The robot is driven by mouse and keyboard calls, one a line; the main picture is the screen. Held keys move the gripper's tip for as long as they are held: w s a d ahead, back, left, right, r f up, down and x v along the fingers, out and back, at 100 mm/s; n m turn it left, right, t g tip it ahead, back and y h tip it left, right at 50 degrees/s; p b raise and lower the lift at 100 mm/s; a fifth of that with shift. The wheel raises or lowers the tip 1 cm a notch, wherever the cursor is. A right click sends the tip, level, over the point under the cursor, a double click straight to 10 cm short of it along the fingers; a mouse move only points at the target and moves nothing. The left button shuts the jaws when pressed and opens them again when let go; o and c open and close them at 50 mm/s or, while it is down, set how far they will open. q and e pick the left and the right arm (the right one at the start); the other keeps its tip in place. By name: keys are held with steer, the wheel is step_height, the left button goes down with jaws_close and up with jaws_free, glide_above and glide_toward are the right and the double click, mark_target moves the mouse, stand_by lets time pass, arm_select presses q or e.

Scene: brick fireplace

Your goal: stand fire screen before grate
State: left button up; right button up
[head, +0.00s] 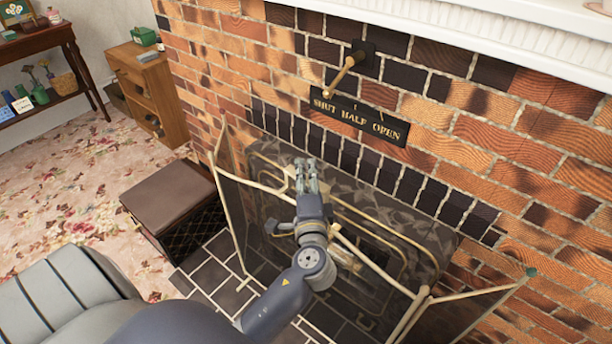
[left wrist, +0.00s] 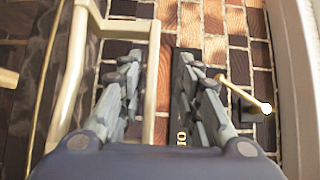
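The fire screen (head: 363,258) has cream rails and dark see-through panels. It stands upright on the dark hearth tiles in front of the fireplace opening, its side panels angled. My left gripper (head: 307,172) is over the screen's top rail, near its left part. In the left wrist view the two fingers (left wrist: 160,92) are apart, and a cream rail of the screen (left wrist: 153,75) shows between them; I cannot tell whether they touch it. The grate is largely hidden behind the screen and my arm; a patterned dark fireplace front (head: 405,215) shows behind. My right gripper is not in view.
A brass lever (head: 346,72) sticks out from the brick wall above a plate (head: 358,115) reading SHUT HALF OPEN. A brown-topped box (head: 168,195) stands left of the screen. A wooden cabinet (head: 150,85) is farther back. The floral carpet (head: 70,185) is mostly clear.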

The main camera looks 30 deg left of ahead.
arm_select(q)
steer(key=shift+s+f, duration=0.1)
steer(key=shift+f, duration=0.3)
steer(key=v, duration=0.7)
steer(key=shift+s+d+r, duration=0.3)
steer(key=shift+r, duration=0.05)
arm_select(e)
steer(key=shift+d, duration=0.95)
